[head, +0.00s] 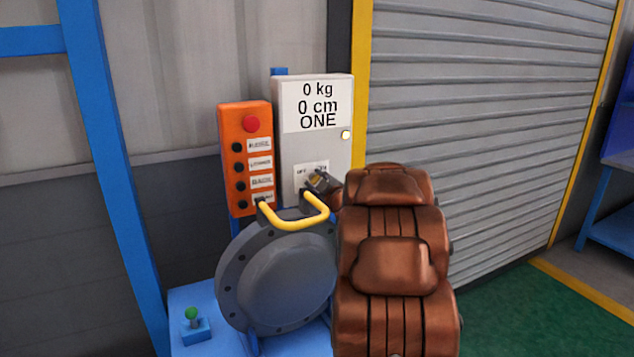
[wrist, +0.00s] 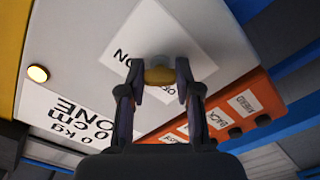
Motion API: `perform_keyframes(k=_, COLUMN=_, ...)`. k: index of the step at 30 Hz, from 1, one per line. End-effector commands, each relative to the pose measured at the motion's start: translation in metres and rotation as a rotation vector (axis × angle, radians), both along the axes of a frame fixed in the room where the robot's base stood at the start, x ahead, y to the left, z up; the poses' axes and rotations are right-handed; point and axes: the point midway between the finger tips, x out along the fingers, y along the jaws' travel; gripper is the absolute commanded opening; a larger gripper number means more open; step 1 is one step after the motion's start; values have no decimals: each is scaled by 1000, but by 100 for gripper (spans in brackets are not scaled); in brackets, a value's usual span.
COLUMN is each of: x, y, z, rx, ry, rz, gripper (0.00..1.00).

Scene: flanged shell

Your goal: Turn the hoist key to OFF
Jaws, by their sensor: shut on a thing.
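The hoist key, a small brass-yellow knob (wrist: 160,76), sits on the front of the light grey control box (head: 340,95). A white label (wrist: 190,35) with ON and OFF lies behind it. The wrist view shows the box upside down. My gripper (wrist: 158,80) is shut on the key, one finger on each side. In the head view my gripper (head: 320,184) is at the lower part of the box, and my brown arm comes in from the right. The fingers cover most of the key and part of the label there, so I cannot tell the key's exact angle.
An orange button panel (head: 247,160) with a red button stands left of the box. Below is a grey flanged shell (head: 280,280) with a yellow handle (head: 297,221), close under my gripper. The box's display reads 0 kg, 0 cm, ONE; its lamp (head: 345,135) glows pale yellow.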

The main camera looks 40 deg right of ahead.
Motion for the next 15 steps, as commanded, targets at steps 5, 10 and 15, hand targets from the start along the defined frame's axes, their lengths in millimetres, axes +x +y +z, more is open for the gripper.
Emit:
perform_keyframes(k=5, x=0, y=0, z=-1, rx=-4, ry=2, rz=1, gripper=0)
perform_keyframes(k=10, x=0, y=0, z=-3, rx=-36, ry=13, rz=1, gripper=0)
perform_keyframes(k=15, x=0, y=1, z=-4, rx=-117, ry=39, rz=1, gripper=0)
